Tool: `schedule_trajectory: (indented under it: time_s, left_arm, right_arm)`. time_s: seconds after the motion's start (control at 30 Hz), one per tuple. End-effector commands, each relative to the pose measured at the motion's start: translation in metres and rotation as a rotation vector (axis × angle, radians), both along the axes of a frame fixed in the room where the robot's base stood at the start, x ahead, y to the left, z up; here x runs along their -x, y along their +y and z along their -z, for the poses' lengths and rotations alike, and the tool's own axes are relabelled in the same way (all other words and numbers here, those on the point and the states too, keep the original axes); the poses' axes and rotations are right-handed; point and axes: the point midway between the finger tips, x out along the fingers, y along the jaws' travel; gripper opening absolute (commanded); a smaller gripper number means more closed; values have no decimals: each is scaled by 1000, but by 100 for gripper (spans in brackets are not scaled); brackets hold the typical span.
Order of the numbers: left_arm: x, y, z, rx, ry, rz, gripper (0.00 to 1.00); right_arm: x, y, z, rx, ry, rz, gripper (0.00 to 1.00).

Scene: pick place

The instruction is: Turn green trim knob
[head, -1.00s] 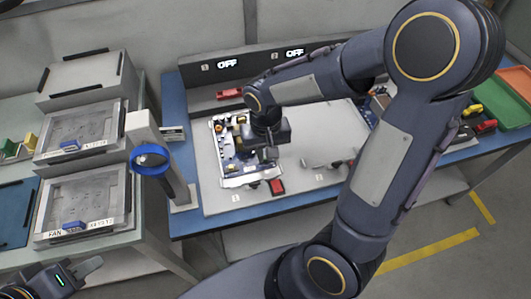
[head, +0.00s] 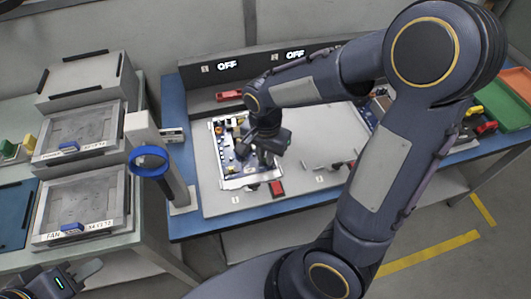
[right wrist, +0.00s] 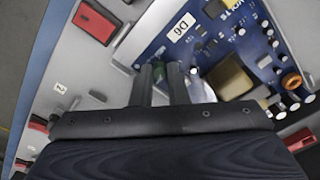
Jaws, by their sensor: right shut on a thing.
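The blue circuit board (head: 229,163) lies in a light frame on the grey work plate; it also shows in the right wrist view (right wrist: 222,42), with a white D6 label. My right gripper (head: 262,158) is down over the board's right part. In the right wrist view its two fingers (right wrist: 165,72) are close together at the board. A bit of the green trim knob (right wrist: 178,69) shows between the fingertips; the fingers hide most of it. The right gripper is shut on it. My left gripper (head: 80,276) is at the lower left, away from the board; its finger gap is unclear.
A red button (head: 277,188) sits on the plate near the board. Grey fixtures (head: 80,205) are further left. Green and orange trays (head: 501,105) are at the right.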

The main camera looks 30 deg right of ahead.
Motion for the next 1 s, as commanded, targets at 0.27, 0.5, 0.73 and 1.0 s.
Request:
schedule_trajectory:
  time_s: [0.27,0.5,0.73,1.0]
  left_arm:
    - [0,0,0,0,0,0,33]
    - [0,0,0,0,0,0,33]
    - [0,0,0,0,0,0,33]
    - [0,0,0,0,0,0,33]
  right_arm:
    - [0,0,0,-1,-1,32,0]
    - [0,0,0,-1,-1,32,0]
    - [0,0,0,-1,-1,31,35]
    - [0,0,-1,-1,-1,31,36]
